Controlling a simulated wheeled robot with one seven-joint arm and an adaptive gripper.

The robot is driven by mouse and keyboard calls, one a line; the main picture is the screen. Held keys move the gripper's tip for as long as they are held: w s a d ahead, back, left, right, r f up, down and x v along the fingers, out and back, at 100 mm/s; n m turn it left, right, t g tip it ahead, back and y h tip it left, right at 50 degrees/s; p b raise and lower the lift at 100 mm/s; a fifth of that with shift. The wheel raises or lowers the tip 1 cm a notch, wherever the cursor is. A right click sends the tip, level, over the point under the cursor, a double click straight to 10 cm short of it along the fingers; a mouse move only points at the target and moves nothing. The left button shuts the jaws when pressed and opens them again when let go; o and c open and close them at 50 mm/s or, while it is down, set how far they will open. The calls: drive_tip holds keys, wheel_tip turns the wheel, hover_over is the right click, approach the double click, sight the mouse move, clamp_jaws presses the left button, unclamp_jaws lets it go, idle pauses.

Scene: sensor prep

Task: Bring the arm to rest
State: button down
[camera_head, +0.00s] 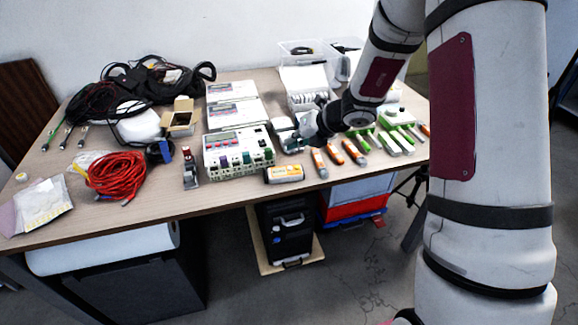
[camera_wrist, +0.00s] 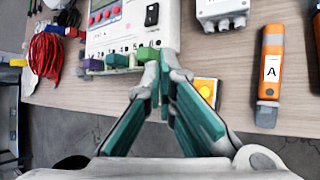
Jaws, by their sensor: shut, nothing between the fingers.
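My gripper (camera_wrist: 165,90) is shut and empty in the wrist view, its teal-padded fingers meeting at the tips. It is above the front part of the table, in front of the white instrument box (camera_wrist: 118,22) with red and green terminals. A yellow-orange device (camera_wrist: 207,90) lies partly hidden behind the right finger. In the head view my arm comes in from the right and reaches over the table (camera_head: 110,205). The fingers there are small, beside the instrument box (camera_head: 240,150) and above the orange device (camera_head: 284,174).
Several orange-grey sensors (camera_head: 354,152) and green-grey tools (camera_head: 388,143) lie right of the gripper. A red cable coil (camera_head: 118,175) and black cables (camera_head: 140,82) lie at left. A small red-topped device (camera_head: 190,168) stands near the front edge. Black and red-blue cases are below the table.

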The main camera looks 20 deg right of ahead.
drive_tip(key=s+a+r+n+g+p, duration=0.15)
drive_tip(key=s+a+r+n, duration=0.25)
drive_tip(key=s+r+n, duration=0.55)
drive_tip(key=s+a+r+n+g+p, duration=0.1)
drive_tip(key=s+a+r+n+p, duration=0.3)
drive_tip(key=s+r+n, duration=0.6)
drive_tip(key=s+d+r+n+h+p, duration=0.1)
drive_tip(key=s+d+r+n, duration=0.1)
drive_tip(key=s+n, duration=0.4)
drive_tip(key=s+d+r+n+h+p, duration=0.1)
drive_tip(key=s+d+r+n+h, duration=0.1)
drive_tip(key=s+n, duration=0.4)
drive_tip(key=s+d+r+n+h+p, duration=0.1)
drive_tip(key=s+d+r+n+h, duration=0.1)
drive_tip(key=s+n, duration=0.4)
drive_tip(key=s+d+r, duration=0.1)
drive_tip(key=s+r, duration=0.1)
drive_tip(key=s, duration=0.2)
drive_tip(key=shift+d+r+g+p, duration=0.3)
drive_tip(key=shift+r+g+p, duration=0.05)
drive_tip(key=shift+r, duration=0.05)
